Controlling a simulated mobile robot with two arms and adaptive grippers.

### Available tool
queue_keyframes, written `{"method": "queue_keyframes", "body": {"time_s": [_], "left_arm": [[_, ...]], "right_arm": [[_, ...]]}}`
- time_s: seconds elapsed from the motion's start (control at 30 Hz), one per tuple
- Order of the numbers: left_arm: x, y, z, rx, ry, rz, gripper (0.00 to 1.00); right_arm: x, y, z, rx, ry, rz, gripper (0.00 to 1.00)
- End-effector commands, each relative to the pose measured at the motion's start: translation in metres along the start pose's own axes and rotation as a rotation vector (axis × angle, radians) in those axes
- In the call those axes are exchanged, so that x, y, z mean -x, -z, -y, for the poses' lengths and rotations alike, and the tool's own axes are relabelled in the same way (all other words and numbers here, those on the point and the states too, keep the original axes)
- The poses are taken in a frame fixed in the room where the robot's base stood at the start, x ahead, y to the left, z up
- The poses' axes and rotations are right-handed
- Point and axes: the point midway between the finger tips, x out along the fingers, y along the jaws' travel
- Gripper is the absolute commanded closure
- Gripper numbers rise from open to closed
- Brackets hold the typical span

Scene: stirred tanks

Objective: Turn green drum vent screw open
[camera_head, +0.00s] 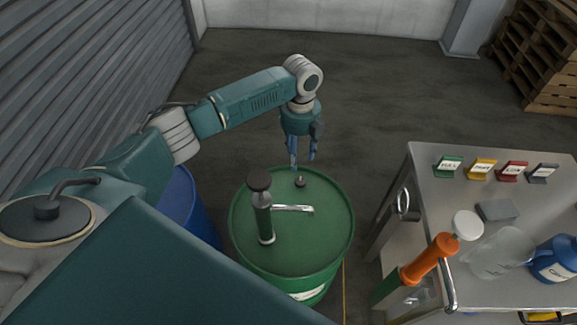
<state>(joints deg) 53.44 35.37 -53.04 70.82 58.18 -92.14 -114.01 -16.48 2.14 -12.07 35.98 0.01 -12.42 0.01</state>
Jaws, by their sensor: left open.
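The green drum (300,245) stands upright in the middle of the camera_head view. A small dark vent screw (300,182) sits on its lid near the far rim. A dark-topped green hand pump (262,212) with a metal spout stands on the lid, left of the screw. My left gripper (303,165) points down above the far rim of the drum, just over the screw. Its fingers are apart and hold nothing. I cannot tell whether a finger touches the screw. My right gripper is not in view.
A blue drum (188,208) stands left, partly behind my arm. A metal cart (430,165) at right carries coloured label stands, a clear jug (500,252) and a blue container (555,260). An orange-handled tool (430,258) is at its near side. Pallets (540,55) stand at back right.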

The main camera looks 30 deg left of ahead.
Motion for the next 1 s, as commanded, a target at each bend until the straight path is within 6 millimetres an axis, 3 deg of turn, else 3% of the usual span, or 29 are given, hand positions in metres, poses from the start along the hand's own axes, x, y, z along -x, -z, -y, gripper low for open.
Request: {"method": "queue_keyframes", "body": {"time_s": [0.07, 0.3, 0.37, 0.5, 0.7, 0.97, 1.0], "left_arm": [[-0.01, 0.002, 0.001, -0.002, -0.001, -0.003, 0.53], [-0.055, 0.002, 0.0, 0.001, -0.003, -0.003, 0.53], [-0.066, 0.002, 0.0, 0.001, -0.003, -0.003, 0.53], [-0.087, 0.002, 0.0, 0.002, -0.002, -0.002, 0.53], [-0.102, 0.001, 0.001, 0.001, 0.0, 0.0, 0.53], [-0.103, 0.001, 0.001, 0.001, 0.0, 0.0, 0.53], [-0.103, 0.001, 0.001, 0.001, 0.0, 0.0, 0.56]], "right_arm": [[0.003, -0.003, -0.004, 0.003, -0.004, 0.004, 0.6], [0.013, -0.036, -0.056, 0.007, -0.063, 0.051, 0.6], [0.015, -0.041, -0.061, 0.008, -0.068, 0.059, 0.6], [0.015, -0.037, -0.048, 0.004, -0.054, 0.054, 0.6], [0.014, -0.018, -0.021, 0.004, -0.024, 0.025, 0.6], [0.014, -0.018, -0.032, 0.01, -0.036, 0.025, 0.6], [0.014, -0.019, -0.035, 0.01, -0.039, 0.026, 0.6]]}}
